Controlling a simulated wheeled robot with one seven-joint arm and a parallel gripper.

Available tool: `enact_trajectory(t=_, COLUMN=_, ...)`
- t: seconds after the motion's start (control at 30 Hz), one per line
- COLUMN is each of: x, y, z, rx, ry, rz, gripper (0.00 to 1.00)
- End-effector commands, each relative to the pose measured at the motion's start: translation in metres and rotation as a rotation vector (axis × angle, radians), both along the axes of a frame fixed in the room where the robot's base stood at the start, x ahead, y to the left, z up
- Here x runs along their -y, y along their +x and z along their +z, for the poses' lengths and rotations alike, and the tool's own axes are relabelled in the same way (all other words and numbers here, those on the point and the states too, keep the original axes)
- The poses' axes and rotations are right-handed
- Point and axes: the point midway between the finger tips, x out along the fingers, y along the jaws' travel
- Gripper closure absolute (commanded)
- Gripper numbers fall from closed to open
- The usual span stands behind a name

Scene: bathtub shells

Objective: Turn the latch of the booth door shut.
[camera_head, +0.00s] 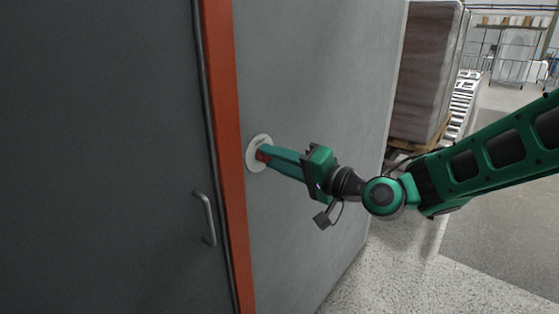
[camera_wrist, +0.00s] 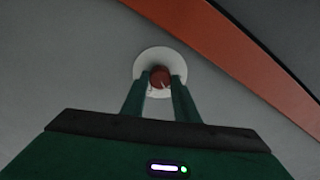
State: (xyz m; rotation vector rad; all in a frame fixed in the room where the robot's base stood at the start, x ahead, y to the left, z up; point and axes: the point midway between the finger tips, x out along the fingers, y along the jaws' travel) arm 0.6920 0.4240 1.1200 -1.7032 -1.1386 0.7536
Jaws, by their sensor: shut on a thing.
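The latch is a red-brown knob (camera_wrist: 159,77) on a round white plate (camera_head: 258,153), fixed to the grey wall panel just right of the orange door frame. The plate also shows in the wrist view (camera_wrist: 152,58). My gripper (camera_head: 265,156) reaches in from the right with its green fingers at the plate. In the wrist view its two fingertips (camera_wrist: 160,82) are on either side of the knob, shut on it. The fingers hide part of the knob in the head view. The dark grey booth door (camera_head: 110,150) with a metal pull handle (camera_head: 205,218) is left of the frame.
The orange frame strip (camera_head: 226,150) runs upright between door and panel. A wrapped pallet load (camera_head: 425,70) stands behind the panel's far edge at the upper right. Open speckled floor (camera_head: 400,275) lies at the lower right.

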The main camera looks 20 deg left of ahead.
Motion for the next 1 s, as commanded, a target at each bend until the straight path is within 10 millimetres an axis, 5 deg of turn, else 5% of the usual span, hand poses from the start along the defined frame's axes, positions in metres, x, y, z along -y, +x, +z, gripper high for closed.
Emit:
enact_trajectory(t=0.5, x=-0.0023, y=-0.004, z=-0.0035, rx=0.362, ry=-0.156, rz=0.01, gripper=0.95)
enact_trajectory(t=1.0, x=-0.0024, y=-0.0046, z=-0.0045, rx=0.468, ry=-0.203, rz=0.011, gripper=0.95)
